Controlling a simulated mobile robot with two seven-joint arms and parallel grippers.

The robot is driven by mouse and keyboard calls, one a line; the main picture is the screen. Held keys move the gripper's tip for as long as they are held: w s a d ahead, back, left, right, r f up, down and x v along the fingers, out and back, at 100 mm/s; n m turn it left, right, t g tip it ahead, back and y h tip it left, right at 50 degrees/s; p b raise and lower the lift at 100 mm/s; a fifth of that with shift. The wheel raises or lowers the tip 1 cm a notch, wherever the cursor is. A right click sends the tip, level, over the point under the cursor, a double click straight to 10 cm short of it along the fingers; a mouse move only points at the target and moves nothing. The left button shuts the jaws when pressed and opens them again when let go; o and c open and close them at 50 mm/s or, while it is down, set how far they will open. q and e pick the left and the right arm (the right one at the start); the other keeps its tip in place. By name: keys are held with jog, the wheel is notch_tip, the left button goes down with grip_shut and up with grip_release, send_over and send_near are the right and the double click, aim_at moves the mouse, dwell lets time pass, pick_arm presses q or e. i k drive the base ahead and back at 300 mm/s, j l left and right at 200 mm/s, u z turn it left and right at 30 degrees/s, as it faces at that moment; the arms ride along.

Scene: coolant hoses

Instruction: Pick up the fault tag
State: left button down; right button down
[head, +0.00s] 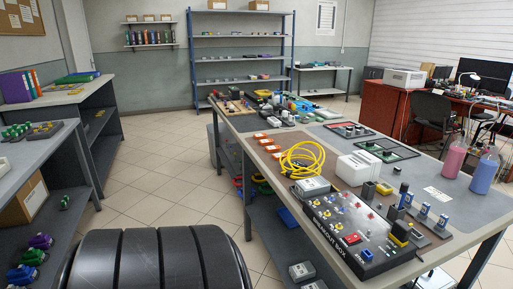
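I cannot make out a fault tag for certain in the head view. A flat white card with print (438,195) lies on the long workbench (330,206) near its right edge. Several small orange and white pieces (267,142) lie in a row along the bench's left side. They are too small to identify. Neither of my grippers shows in this view.
The bench holds a black breakout box (352,237), a coiled yellow cable (302,158), a white case (358,167), and pink (455,160) and blue (484,170) bottles. A shelf unit (240,48) stands at the back. Tiled floor (160,155) lies open left of the bench.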

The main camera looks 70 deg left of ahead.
aim_at(277, 156)
jog(key=k+u, duration=0.15)
jog(key=u, duration=0.3)
jog(key=k+j+u, duration=0.1)
jog(key=u, duration=0.35)
jog(key=i+j+u, duration=0.25)
jog(key=j, duration=0.3)
jog(key=i+j+u, duration=0.3)
jog(key=i+j, duration=1.15)
